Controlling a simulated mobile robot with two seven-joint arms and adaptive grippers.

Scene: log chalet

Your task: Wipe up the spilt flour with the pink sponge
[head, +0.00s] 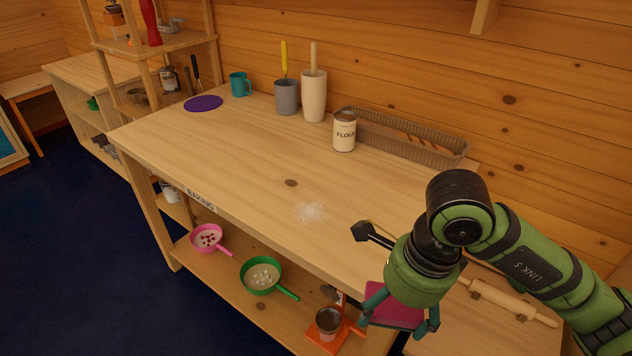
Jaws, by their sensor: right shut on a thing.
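The spilt flour (310,212) is a small white patch on the wooden worktop, near its front edge. My right gripper (399,322) is at the lower right, pointing down, and is shut on the pink sponge (396,309). The sponge shows between its fingers, partly hidden by the gripper body. In the picture, the sponge is below and to the right of the flour, apart from it. My left gripper is not in view.
On the worktop (240,150) stand a flour tin (345,131), a long basket with bread (440,152), a beige pot (314,97), a grey pot (286,97), a teal mug (240,85) and a purple disc (203,103). A rolling pin (510,301) lies at right. The worktop's middle is clear.

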